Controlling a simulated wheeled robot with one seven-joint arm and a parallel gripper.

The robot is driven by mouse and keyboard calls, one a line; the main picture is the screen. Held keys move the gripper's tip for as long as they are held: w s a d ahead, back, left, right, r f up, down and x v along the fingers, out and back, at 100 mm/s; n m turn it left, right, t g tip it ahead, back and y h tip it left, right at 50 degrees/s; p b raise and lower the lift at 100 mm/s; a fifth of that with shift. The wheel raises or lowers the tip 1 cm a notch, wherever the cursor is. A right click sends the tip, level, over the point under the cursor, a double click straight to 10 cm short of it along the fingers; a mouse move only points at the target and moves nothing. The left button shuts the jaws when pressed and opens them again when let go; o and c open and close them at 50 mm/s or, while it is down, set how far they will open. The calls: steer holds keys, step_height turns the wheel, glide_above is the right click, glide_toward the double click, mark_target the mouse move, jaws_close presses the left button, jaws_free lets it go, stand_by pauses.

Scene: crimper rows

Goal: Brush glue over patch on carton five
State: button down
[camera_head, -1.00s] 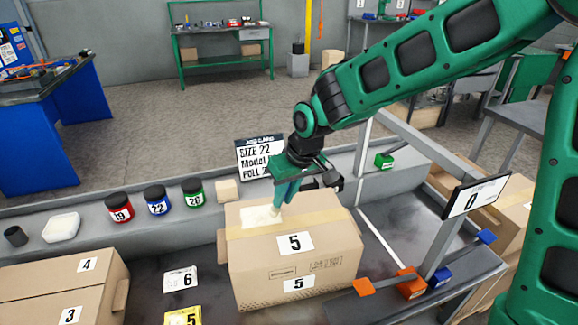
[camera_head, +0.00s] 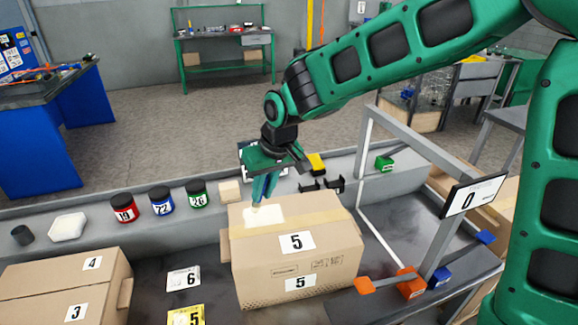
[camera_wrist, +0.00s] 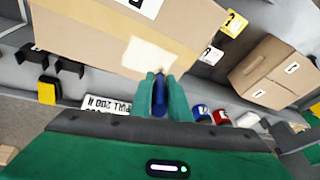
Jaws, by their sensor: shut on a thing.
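Carton five (camera_head: 290,262) stands on the grey bench, closed, with "5" labels on its top and front and a tan tape strip along the top. A pale, whitish patch (camera_head: 268,216) lies on the left part of its top; it also shows in the wrist view (camera_wrist: 149,56). My gripper (camera_head: 263,190) points down over the patch's far left edge. Its green fingers are shut on a slim brush, whose blue handle (camera_wrist: 160,95) shows between them in the wrist view. The bristles are mostly hidden; I cannot tell whether they touch the patch.
Red (camera_head: 124,208), blue (camera_head: 161,200) and green (camera_head: 196,193) jars stand left behind the carton, near a white dish (camera_head: 68,227). Cartons (camera_head: 62,285) stand at left. A black rack (camera_head: 322,185) and a yellow object (camera_head: 316,163) are behind. A grey frame (camera_head: 440,225) rises at right.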

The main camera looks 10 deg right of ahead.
steer(key=shift+r, duration=2.45)
